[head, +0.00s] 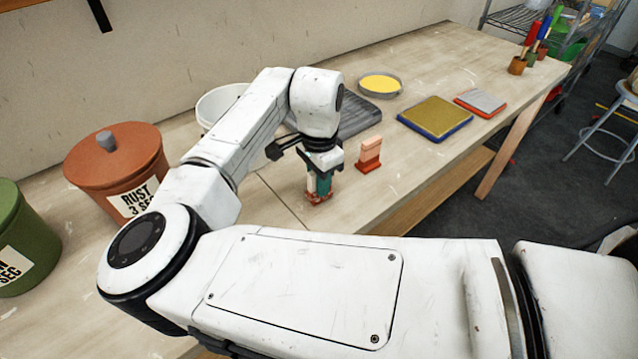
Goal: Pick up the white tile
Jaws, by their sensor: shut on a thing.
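My gripper (321,188) is low over the table near its front edge, pointing down. It is shut on a small upright piece, of which a white strip (311,183) shows beside a teal part; I take this for the white tile. A reddish-brown base (318,200) shows at its lower end, at table level. The fingers hide most of the piece, and I cannot tell whether it is clear of the base. A pink tile (370,149) stands upright in a red base to the right of my gripper, apart from it.
A rust-coloured lidded pot (112,165) and a green pot (22,225) stand at left; a white bucket (222,98) is behind my arm. A dark grey slab (357,117), yellow dish (380,84), yellow blue-edged pad (435,116) and red-edged grey pad (480,102) lie to the right.

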